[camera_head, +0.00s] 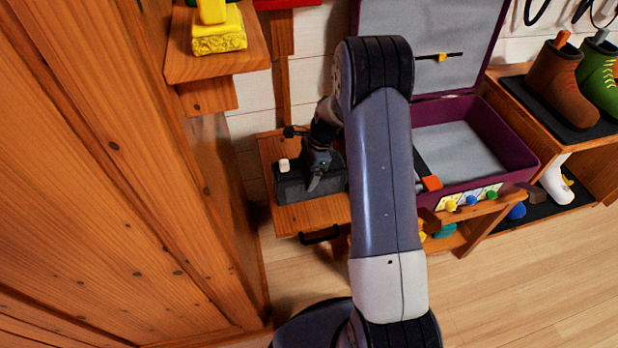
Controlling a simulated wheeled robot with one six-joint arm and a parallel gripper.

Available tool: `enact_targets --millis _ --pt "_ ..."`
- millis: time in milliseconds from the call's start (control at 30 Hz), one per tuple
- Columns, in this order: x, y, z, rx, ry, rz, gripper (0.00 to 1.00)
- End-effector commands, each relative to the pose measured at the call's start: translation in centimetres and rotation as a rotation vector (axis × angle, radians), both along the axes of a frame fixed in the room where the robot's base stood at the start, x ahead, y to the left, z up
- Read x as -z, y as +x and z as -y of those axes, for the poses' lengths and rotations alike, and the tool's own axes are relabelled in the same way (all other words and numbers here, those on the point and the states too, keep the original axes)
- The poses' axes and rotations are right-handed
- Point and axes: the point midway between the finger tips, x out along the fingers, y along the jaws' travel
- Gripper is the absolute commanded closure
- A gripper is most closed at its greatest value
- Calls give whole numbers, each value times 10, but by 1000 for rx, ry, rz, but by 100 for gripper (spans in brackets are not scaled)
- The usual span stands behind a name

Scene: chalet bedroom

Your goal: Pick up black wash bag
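The black wash bag (293,188) looks like a dark grey, box-shaped pouch. It lies on a small wooden stand (297,219) left of my arm. A small white piece shows at its upper left end. My gripper (316,182) points down at the middle of the bag, overlapping it in this view. Its fingers are dark against the dark bag, so I cannot tell whether they are open or shut, or touching it. My gripper and arm hide part of the bag's right side.
An open purple suitcase (520,158) with grey lining stands to the right on a wooden bench. A shoe rack (530,88) with boots is at the far right. A wooden shelf (187,62) with a yellow object juts out above left. A wooden cabinet (110,190) fills the left side.

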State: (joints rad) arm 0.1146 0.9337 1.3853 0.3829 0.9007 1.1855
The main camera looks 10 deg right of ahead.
Motion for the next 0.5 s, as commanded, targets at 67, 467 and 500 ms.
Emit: enact_targets --millis 67,467,500 --pt "0 0 0 0 0 0 26" --pt "-1 0 0 0 0 1 52" --pt "-1 0 0 0 0 1 52"
